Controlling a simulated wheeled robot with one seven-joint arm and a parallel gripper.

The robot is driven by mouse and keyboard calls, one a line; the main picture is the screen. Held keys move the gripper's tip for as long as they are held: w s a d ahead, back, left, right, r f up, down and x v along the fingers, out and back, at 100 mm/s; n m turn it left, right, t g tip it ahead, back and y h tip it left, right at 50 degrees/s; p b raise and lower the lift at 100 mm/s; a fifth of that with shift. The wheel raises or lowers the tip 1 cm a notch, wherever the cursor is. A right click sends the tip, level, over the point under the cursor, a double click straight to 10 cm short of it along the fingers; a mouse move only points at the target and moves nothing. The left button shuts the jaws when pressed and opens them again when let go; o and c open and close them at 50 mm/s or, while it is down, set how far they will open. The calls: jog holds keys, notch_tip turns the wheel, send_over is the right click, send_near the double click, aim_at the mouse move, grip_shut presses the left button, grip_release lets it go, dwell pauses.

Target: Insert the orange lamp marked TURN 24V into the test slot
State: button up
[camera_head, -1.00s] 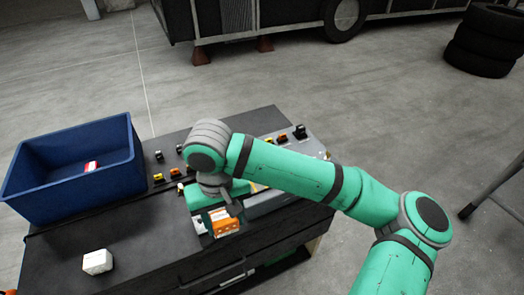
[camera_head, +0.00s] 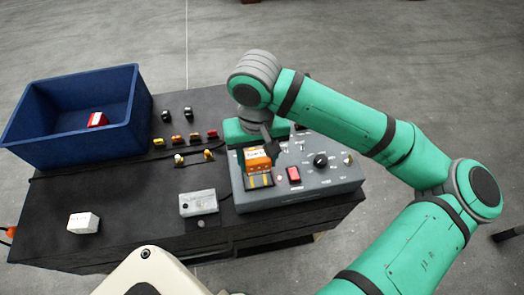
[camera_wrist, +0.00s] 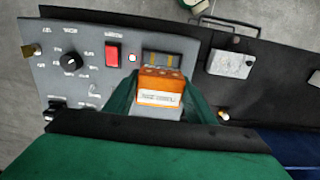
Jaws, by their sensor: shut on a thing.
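My gripper (camera_wrist: 160,100) is shut on an orange lamp (camera_wrist: 162,87), with a green finger on each side of it. The lamp has a white label whose lettering is too small to read surely. In the head view the lamp (camera_head: 258,158) is at the slot's far edge. The test slot (camera_head: 259,181) is a dark recess with yellow stripes on the grey test panel (camera_head: 325,178). It also shows just beyond the lamp in the wrist view (camera_wrist: 162,59). The lamp covers part of the slot; I cannot tell whether they touch.
A red switch (camera_head: 293,174) and a black knob (camera_head: 321,160) stand up right of the slot. A small grey box (camera_head: 198,202) lies left of the panel. A white block (camera_head: 83,223), several small coloured parts and a blue bin (camera_head: 78,140) holding a red-and-white item (camera_head: 97,119) share the bench.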

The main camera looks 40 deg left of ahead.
aim_at(258, 171)
jog(key=shift+w+f, duration=0.2)
jog(key=shift+f, duration=1.35)
jog(key=shift+s+a+f, duration=0.15)
jog(key=shift+s+f, duration=0.1)
jog(key=shift+f, duration=0.35)
jog(key=shift+d, duration=0.2)
jog(key=shift+d+f, duration=0.1)
jog(key=shift+f, duration=0.15)
jog(key=shift+f, duration=0.35)
dwell(1.2)
